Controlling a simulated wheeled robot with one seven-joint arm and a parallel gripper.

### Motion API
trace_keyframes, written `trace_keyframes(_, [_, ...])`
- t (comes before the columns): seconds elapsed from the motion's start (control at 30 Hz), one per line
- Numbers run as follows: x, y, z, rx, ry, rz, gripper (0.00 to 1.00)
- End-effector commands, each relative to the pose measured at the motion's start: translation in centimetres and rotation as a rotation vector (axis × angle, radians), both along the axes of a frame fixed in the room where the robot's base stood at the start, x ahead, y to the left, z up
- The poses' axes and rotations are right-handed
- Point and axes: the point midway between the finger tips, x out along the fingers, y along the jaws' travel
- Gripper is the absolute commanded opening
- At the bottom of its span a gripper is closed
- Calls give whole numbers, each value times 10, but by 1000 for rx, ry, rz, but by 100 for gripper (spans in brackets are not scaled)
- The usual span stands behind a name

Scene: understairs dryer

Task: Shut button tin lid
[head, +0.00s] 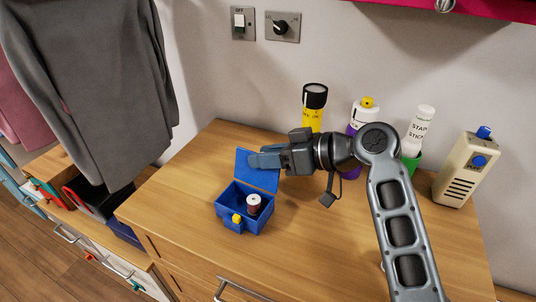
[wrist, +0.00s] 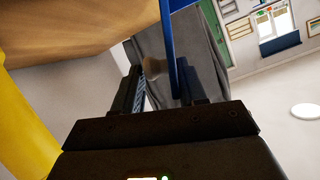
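The button tin is a small blue box (head: 226,206) on the wooden top, with a yellow catch (head: 236,218) on its front. A spool (head: 253,203) stands inside. Its blue lid (head: 257,181) is raised, roughly upright at the back. My gripper (head: 262,159) reaches in from the right at the lid's upper part. In the wrist view my gripper (wrist: 158,80) has its fingers apart. The lid shows there edge-on (wrist: 168,40) between them, close to the right finger, with a gap to the left one. Whether it touches a finger I cannot tell.
A yellow canister (head: 313,108), a white bottle with yellow cap (head: 365,109), a stain stick (head: 417,130) and a beige box (head: 467,170) stand behind and right of my arm. A grey garment (head: 95,90) hangs at left. The wooden top (head: 310,250) is clear in front.

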Motion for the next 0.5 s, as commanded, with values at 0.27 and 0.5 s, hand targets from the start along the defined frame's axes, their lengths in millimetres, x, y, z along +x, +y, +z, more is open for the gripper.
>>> trace_keyframes(0.27, [0,0,0,0,1,-1,13])
trace_keyframes(0.5, [0,-1,0,-1,1,-1,0])
